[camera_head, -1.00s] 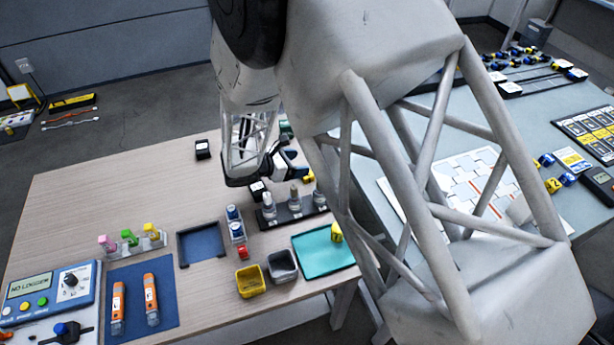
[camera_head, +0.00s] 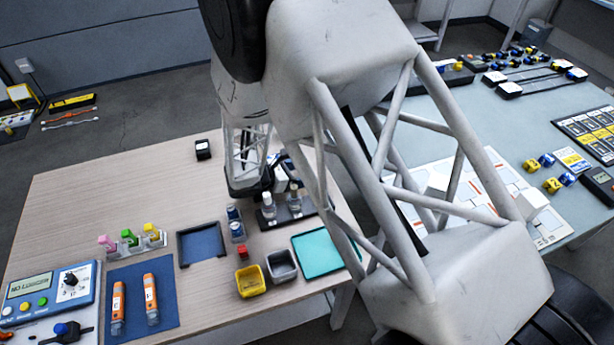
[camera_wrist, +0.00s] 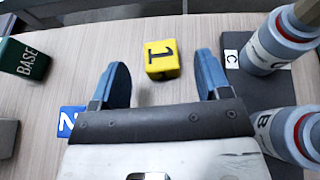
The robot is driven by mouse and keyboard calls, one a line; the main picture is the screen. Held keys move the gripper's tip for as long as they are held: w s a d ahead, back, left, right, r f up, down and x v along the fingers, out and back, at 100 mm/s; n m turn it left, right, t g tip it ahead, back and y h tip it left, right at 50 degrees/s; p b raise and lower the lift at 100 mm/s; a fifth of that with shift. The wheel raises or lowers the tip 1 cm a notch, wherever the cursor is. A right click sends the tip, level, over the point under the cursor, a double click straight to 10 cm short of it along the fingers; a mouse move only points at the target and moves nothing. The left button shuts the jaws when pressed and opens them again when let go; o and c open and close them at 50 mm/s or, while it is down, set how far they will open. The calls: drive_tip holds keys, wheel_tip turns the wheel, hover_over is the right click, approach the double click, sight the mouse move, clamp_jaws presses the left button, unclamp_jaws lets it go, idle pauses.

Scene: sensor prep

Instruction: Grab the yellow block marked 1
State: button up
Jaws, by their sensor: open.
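The yellow block marked 1 (camera_wrist: 162,60) sits on the wooden table in the wrist view, its number facing up. My gripper (camera_wrist: 161,78) is open and empty, with one blue finger on each side of the block's line. The block lies between the fingertips or slightly beyond them, with clear gaps on both sides. How high the fingers are above the table I cannot tell. In the head view my gripper (camera_head: 246,186) is over the far part of the wooden table, and my arm hides the block there.
Grey cylinders (camera_wrist: 280,42) stand in a dark rack (camera_wrist: 236,80) close to the right finger. Bare table lies left of the yellow block.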

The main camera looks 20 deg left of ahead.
drive_tip(key=shift+f+x, duration=0.25)
drive_tip(key=shift+x, duration=1.4)
drive_tip(key=shift+s, duration=0.1)
drive_tip(key=c, duration=1)
drive_tip(key=shift+r, duration=0.15)
drive_tip(key=shift+r, duration=4.85)
